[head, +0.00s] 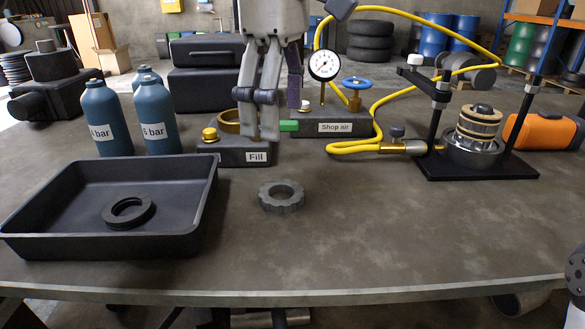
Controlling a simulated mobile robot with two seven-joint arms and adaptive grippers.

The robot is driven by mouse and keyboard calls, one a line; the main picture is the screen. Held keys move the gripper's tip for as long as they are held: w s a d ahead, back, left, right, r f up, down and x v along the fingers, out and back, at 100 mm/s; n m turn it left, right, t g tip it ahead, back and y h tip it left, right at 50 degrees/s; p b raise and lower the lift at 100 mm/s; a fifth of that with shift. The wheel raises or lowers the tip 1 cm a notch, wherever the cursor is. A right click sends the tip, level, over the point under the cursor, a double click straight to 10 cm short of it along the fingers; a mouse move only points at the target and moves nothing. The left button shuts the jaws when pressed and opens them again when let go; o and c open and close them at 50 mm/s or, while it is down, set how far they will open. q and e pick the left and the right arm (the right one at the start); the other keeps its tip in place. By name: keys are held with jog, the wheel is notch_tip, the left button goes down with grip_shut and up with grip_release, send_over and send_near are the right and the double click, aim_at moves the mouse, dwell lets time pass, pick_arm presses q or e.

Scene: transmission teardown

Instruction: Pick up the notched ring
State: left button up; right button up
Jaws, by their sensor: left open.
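The notched ring (282,206) is a grey ring with notches around its outer edge. It lies flat on the table in the middle of the head view, right of the black tray, with nothing on it. My left gripper (259,134) comes down from the top of the view. Its fingers point downward, open and empty. In the picture they are above the ring and in front of the Fill block, apart from the ring. I cannot tell their exact height.
A black tray (205,205) at left holds a dark plain ring (112,217). Behind stand blue bottles (161,128), the Fill block (230,152) and the Shop air block (352,124). A press stand (475,168) and yellow hose (352,148) are at right. The front right table is clear.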

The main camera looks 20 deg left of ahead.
aim_at(281, 183)
pick_arm(q)
jog(key=f, duration=0.1)
jog(key=s+f, duration=0.1)
jog(key=f, duration=0.3)
jog(key=shift+s+f, duration=0.15)
jog(key=shift+s, duration=0.1)
jog(key=f, duration=0.4)
jog(key=w+f, duration=0.1)
jog(key=f, duration=0.1)
jog(key=shift+w, duration=0.1)
jog(key=c, duration=1.5)
